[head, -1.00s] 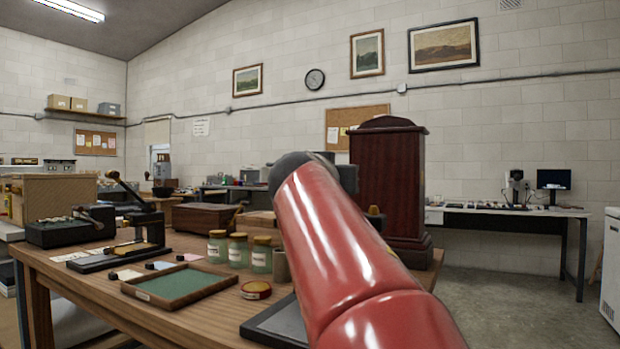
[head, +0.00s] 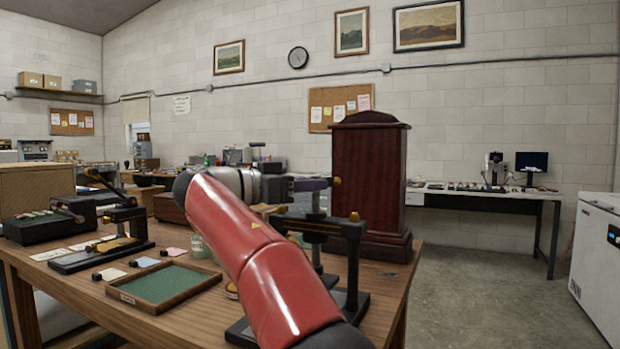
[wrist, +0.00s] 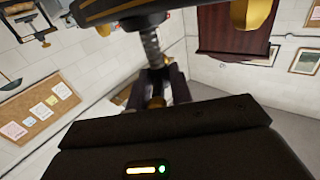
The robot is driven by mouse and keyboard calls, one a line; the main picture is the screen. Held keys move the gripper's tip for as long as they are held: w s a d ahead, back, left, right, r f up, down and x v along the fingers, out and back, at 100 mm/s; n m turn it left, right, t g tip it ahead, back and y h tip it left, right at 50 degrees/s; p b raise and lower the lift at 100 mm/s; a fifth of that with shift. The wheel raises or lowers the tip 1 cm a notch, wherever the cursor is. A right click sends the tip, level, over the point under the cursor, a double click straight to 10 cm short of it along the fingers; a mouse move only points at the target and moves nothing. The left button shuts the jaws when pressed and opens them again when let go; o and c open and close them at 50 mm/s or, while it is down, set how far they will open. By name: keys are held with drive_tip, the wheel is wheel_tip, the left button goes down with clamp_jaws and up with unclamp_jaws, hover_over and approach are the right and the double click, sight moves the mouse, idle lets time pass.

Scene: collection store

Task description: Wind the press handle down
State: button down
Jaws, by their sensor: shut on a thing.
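The press is a black frame with a crossbar (head: 335,228), a post and a base, at the right front of the wooden table in the head view. Brass-coloured knobs show on it. My red arm covers its left part. In the wrist view its screw (wrist: 151,45) runs from the dark crossbar at the top towards my gripper (wrist: 165,88). My gripper is shut on the press handle (wrist: 156,103), of which only a small brass-coloured part shows between the dark fingers. In the head view my gripper (head: 311,185) is at the top of the press, above the crossbar.
A tall dark wooden case (head: 368,175) stands close behind the press. A green-lined tray (head: 163,285), a black stamp-like device (head: 115,235) and a partly hidden jar (head: 199,246) are left of my arm. The floor right of the table is clear, up to a white chest (head: 598,250).

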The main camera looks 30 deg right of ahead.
drive_tip(key=shift+w+f+m+g, duration=0.15)
drive_tip(key=shift+m+g, duration=0.4)
drive_tip(key=shift+g, duration=0.3)
drive_tip(key=shift+w+f+m+g, duration=0.1)
drive_tip(key=shift+m+g, duration=0.45)
drive_tip(key=shift+g, duration=0.3)
drive_tip(key=shift+s+d+g, duration=0.1)
drive_tip(key=shift+g, duration=0.2)
drive_tip(key=c, duration=1.3)
unclamp_jaws()
drive_tip(key=shift+r, duration=0.1)
